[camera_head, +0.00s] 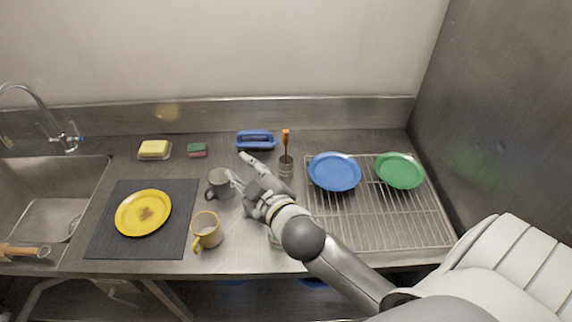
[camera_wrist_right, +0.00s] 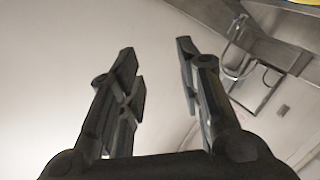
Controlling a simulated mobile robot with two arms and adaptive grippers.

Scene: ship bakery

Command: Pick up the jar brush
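The jar brush (camera_head: 286,139) has an orange-brown handle and stands upright in a small glass jar (camera_head: 286,167) at the back of the counter, just left of the wire rack. Its lower end is hard to make out inside the jar. My right gripper (camera_head: 240,168) is to the left of the jar, apart from it, with its fingers pointing to the upper left near the grey mug. The right wrist view shows its fingers (camera_wrist_right: 158,75) spread with nothing between them; the brush is not in that view. My left gripper is not in view.
A grey mug (camera_head: 221,184) and a yellow mug (camera_head: 207,230) stand near my right gripper. The wire rack (camera_head: 390,229) holds a blue plate (camera_head: 335,172) and a green plate (camera_head: 400,171). A yellow plate (camera_head: 143,212) lies on a dark mat (camera_head: 107,238).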

